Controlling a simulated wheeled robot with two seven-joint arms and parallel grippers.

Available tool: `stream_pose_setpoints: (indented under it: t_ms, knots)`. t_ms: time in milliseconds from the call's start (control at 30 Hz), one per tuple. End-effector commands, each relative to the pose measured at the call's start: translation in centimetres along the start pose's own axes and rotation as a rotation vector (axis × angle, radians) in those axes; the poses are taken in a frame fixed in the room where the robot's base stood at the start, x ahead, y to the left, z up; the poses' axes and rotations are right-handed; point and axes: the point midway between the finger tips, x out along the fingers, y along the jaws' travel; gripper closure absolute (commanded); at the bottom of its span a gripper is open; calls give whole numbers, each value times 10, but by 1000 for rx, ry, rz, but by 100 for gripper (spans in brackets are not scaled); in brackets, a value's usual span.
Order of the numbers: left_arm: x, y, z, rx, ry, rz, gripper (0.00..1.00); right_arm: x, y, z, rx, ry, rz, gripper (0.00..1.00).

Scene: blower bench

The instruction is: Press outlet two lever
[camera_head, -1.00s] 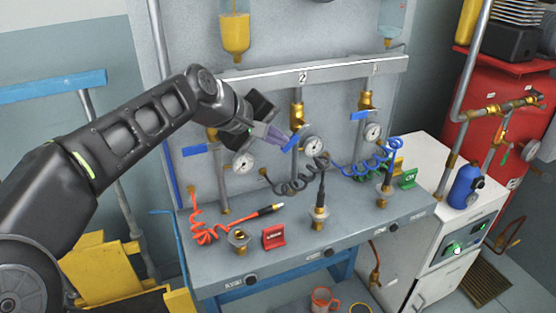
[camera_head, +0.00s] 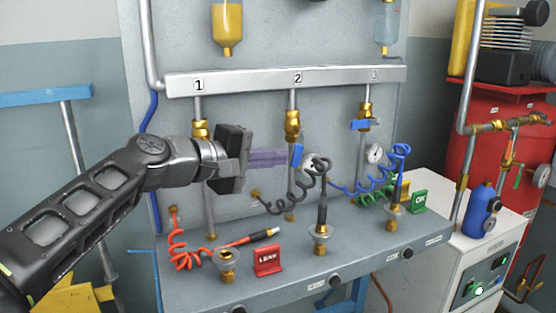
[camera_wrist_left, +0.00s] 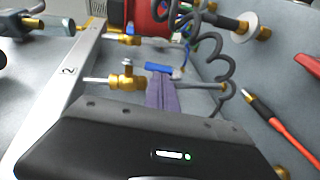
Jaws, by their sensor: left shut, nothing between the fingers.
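Outlet two has a brass valve (camera_head: 292,125) under the "2" label on the white rail (camera_head: 240,80). Its blue lever (camera_head: 297,155) stands steeply beside the gauge. My left gripper (camera_head: 284,158) comes in from the left with its purple fingers shut and empty. The fingertips are at the lever, overlapping or touching it; I cannot tell which. In the left wrist view the fingers (camera_wrist_left: 164,93) end right by the blue lever (camera_wrist_left: 158,68), with the brass valve (camera_wrist_left: 126,83) to their left. My right gripper is not in view.
Outlet one's lever is hidden behind my gripper. Coiled hoses, a red tag (camera_head: 267,260) and a green tag (camera_head: 419,201) are on the bench below. A white cabinet (camera_head: 470,250) stands at the right.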

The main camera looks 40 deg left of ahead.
Motion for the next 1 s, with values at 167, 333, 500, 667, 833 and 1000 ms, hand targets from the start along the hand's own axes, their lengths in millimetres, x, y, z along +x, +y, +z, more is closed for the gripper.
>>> stream_pose_setpoints:
  t_ms: [167, 333, 500, 667, 833, 1000]
  knots:
    - [-28, 2, -1, -1, 4, 3, 100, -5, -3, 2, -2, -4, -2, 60]
    - [-54, 1, 0, 0, 2, 3, 100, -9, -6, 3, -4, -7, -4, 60]
    - [-65, -1, 0, -1, 1, 2, 100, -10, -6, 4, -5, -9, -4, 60]
    - [-66, -2, 0, -1, 0, 1, 100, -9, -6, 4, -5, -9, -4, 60]
    - [-66, -2, 0, 0, 0, 2, 100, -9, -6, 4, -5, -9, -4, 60]
    - [-66, -1, 0, 0, 1, 2, 100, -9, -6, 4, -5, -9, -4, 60]
